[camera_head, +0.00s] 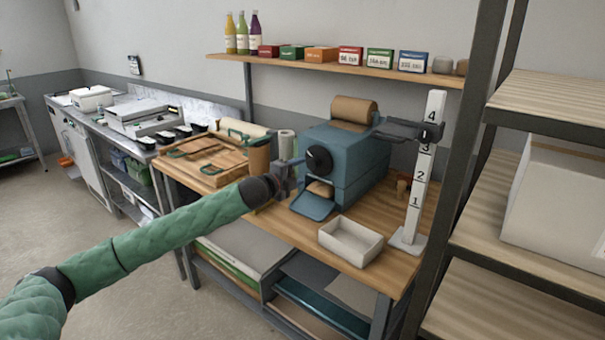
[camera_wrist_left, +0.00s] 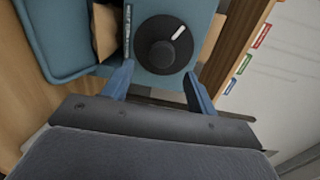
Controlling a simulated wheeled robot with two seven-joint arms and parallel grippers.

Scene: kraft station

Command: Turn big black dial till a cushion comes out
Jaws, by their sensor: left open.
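The big black dial (camera_head: 319,159) is on the front of a blue machine (camera_head: 352,170) on the wooden table. In the left wrist view the dial (camera_wrist_left: 163,45) shows a white mark towards its upper right. My left gripper (camera_head: 299,165) is just in front of the dial in the head view. In the left wrist view its blue fingers (camera_wrist_left: 158,85) are open, one on each side below the dial, with nothing between them. A brown paper cushion (camera_head: 320,189) shows in the machine's outlet, above a blue chute (camera_head: 312,206). My right gripper is not in view.
A white open tray (camera_head: 351,241) stands on the table right of the chute. A white numbered post (camera_head: 419,180) stands right of the machine. A paper roll (camera_head: 354,110) sits on top. Wooden trays (camera_head: 205,160) are at the left. A shelf rack (camera_head: 480,240) bounds the right.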

